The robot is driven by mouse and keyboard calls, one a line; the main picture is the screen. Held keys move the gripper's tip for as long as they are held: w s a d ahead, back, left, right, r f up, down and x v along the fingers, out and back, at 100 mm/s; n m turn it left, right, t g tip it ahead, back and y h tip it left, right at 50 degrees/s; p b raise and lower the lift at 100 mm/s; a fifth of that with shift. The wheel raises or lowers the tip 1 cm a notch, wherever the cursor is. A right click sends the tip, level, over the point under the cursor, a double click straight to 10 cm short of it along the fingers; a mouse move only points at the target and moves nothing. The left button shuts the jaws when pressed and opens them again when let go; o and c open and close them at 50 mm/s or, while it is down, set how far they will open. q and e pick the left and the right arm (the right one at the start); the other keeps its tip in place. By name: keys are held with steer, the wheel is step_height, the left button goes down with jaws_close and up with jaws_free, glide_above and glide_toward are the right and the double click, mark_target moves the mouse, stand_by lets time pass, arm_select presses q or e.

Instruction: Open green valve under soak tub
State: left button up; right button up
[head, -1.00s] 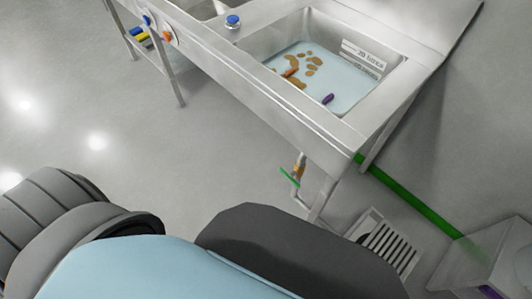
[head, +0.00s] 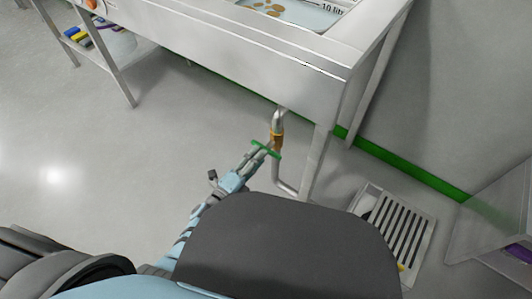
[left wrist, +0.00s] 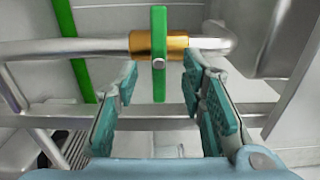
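The green valve handle (head: 266,149) is on a brass body (head: 277,137) in the pipe under the steel soak tub (head: 240,52). In the left wrist view the handle (left wrist: 159,50) is a flat upright green bar crossing the brass fitting (left wrist: 142,43) and the horizontal pipe. My left gripper (head: 262,153) reaches up to the handle. The left wrist view shows my left gripper (left wrist: 160,82) open, with teal finger pads on either side of the handle's lower end. Contact with the handle cannot be told. My right gripper is not in view.
A slotted floor drain (head: 397,228) lies right of the tub's leg (head: 318,160). A green strip (head: 400,167) runs along the wall base behind. A pale box-like unit (head: 497,210) stands at far right. Floor left of the pipe is clear.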

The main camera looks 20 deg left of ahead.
mark_target(266, 148)
arm_select(q)
steer(key=b+x, duration=0.1)
steer(key=x, duration=0.3)
steer(key=shift+w+d, duration=0.15)
steer(key=shift+w, duration=0.2)
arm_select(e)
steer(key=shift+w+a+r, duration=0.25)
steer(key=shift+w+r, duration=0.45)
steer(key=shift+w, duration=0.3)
arm_select(q)
steer(key=shift+c, duration=0.3)
jaws_close()
